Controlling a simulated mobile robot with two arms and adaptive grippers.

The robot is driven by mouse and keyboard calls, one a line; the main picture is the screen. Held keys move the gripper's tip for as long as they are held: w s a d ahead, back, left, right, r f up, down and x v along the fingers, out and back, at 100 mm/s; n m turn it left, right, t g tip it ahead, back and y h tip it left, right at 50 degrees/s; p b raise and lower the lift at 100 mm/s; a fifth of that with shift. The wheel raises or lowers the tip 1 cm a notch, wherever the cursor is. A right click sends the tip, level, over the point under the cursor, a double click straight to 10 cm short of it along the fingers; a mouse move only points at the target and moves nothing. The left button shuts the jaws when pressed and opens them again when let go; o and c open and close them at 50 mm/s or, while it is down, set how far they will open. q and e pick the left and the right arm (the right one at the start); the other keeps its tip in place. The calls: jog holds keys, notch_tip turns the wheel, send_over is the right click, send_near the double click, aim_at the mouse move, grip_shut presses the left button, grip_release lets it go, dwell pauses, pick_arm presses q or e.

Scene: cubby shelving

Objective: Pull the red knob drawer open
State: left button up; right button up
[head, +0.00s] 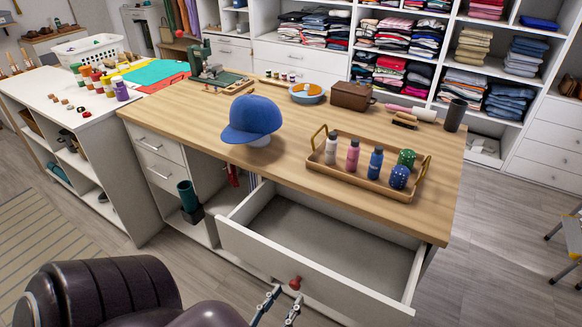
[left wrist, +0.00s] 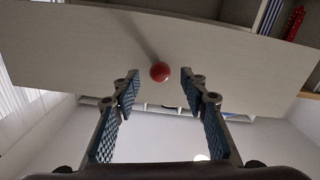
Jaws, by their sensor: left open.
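The white drawer (head: 318,272) under the wooden-topped table is pulled well out, and its empty inside shows in the head view. Its round red knob (head: 295,283) sits on the drawer's front panel. My left gripper (head: 284,299) is at the bottom of the head view, just below the knob, with its two fingers apart. In the left wrist view the knob (left wrist: 160,72) appears between and slightly beyond the open fingertips (left wrist: 160,88), with visible gaps on both sides. No finger touches it there. My right gripper does not show.
The tabletop (head: 225,160) above the drawer holds a blue cap (head: 250,118) and a wooden tray (head: 345,178) with several bottles. An open cubby (head: 203,228) and two closed drawers (head: 158,160) are left of the open drawer.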

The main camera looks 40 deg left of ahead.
pick_arm(q)
jog(key=v, duration=0.8)
jog(key=shift+s, duration=0.3)
jog(key=s+d+f+m+g+h, duration=0.1)
jog(key=d+f+g+h, duration=0.15)
jog(key=f, duration=0.65)
jog(key=s+d+f+m+g+h, duration=0.1)
jog(key=d+f+m+g, duration=0.15)
jog(key=f, duration=0.65)
jog(key=s+d+f+m+g+h, duration=0.1)
jog(key=s+d+f+g+h, duration=0.15)
jog(key=f, duration=0.55)
jog(key=s+a+f+m+g+y, duration=0.1)
jog(key=s+a+f+m+g, duration=0.1)
jog(key=s+f+g, duration=0.7)
jog(key=s+f+m, duration=0.1)
jog(key=s+f, duration=0.3)
jog(key=shift+s+y, duration=0.15)
jog(key=shift+y, duration=0.15)
